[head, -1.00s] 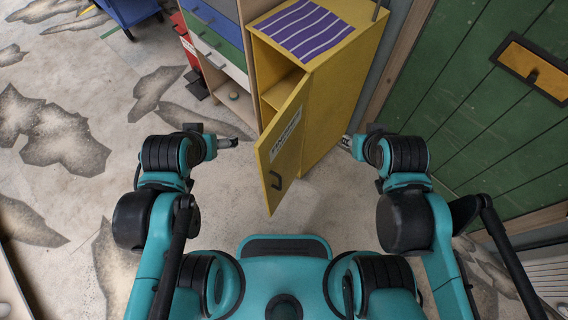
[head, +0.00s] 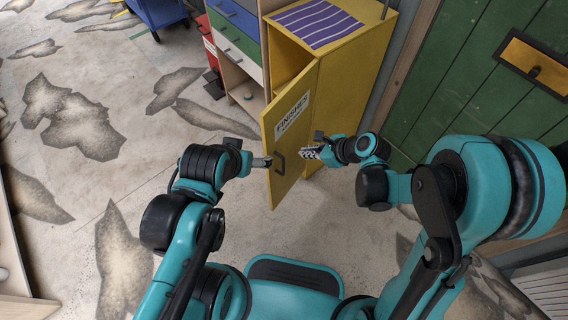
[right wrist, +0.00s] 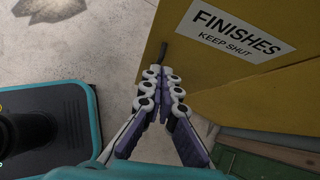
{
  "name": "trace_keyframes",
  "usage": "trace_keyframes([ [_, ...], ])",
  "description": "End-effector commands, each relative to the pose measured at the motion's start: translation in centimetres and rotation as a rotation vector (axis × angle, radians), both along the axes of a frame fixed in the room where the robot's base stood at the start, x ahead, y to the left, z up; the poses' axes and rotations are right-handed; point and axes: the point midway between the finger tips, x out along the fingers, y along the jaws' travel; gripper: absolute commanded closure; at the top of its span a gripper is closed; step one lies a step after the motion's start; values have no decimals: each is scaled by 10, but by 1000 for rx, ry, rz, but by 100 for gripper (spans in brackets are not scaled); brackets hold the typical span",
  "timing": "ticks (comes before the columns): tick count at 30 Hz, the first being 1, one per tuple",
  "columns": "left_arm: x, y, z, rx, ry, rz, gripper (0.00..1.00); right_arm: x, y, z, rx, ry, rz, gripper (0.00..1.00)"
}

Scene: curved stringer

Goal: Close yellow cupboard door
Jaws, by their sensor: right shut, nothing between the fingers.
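The yellow cupboard (head: 345,70) stands at the top middle of the head view. Its yellow door (head: 296,148) hangs open toward me, with a "FINISHES KEEP SHUT" label (head: 292,114) and a dark handle (head: 279,164). My right gripper (head: 306,153) is shut and empty, in front of the door's labelled face. In the right wrist view its fingers (right wrist: 161,74) point toward the dark handle (right wrist: 163,52); contact cannot be told. My left gripper (head: 266,162) is by the door's free edge; its jaws are too small to read.
A drawer unit (head: 235,45) with blue, green and white fronts adjoins the cupboard on the left. A red object (head: 208,55) and a blue cart (head: 158,12) stand farther left. A green panelled wall (head: 465,85) is on the right.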

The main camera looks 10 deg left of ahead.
Motion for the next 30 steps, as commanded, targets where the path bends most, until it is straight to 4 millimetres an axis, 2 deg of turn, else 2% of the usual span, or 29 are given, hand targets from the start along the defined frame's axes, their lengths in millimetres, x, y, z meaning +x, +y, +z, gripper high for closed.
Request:
trace_keyframes([
  [1,0,0,-2,0,0,0,17,0,5,-8,26,32,-21,100],
  [4,0,0,-3,0,0,0,17,0,11,-14,57,74,-51,100],
  [10,0,0,-12,0,0,0,17,5,24,-29,63,83,-58,100],
  [22,0,0,-46,0,0,0,17,28,78,-89,62,81,-57,100],
  [30,0,0,-54,0,0,0,17,41,108,-85,61,80,-58,100],
])
